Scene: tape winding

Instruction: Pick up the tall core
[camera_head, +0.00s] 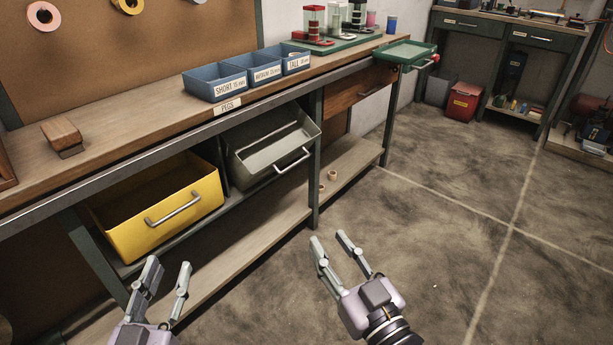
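No core is clearly identifiable as the tall one. A blue bin labelled TALL (298,65) stands on the bench, right of the blue MEDIUM bin (266,75) and the blue SHORT bin (228,88); I cannot make out their contents. Two small tan pieces, one (332,175) slightly taller-looking than the other (321,188), sit on the low shelf; I cannot tell if they are cores. My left gripper (169,267) is open and empty at bottom left. My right gripper (330,239) is open and empty above the floor. Both are well away from the bins.
The bench (110,128) runs along the left. A yellow drawer (180,222) and a grey drawer (270,155) stand out beneath it. A green tray (404,53) is at its far end. A wooden block (61,133) lies on top. The floor (440,240) at right is clear.

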